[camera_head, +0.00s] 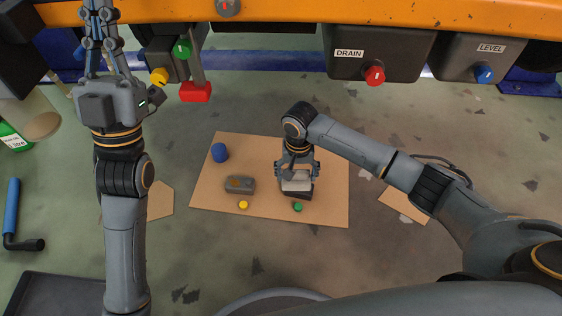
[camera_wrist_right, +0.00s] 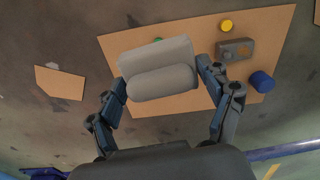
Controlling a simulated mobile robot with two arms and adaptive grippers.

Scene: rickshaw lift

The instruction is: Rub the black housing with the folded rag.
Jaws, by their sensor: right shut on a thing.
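My right gripper (camera_head: 298,170) is shut on the folded rag (camera_head: 297,182), a pale grey pad low over the cardboard sheet (camera_head: 235,200). In the right wrist view the rag (camera_wrist_right: 158,70) fills the space between the two fingers.
On the cardboard lie a grey box (camera_head: 240,185), a blue cylinder (camera_head: 219,152), a yellow cap (camera_head: 243,205) and a green cap (camera_head: 298,207). Dark boxes labelled DRAIN (camera_head: 375,48) and LEVEL (camera_head: 474,45) hang under the orange beam (camera_head: 300,10). Floor right of the cardboard is mostly clear.

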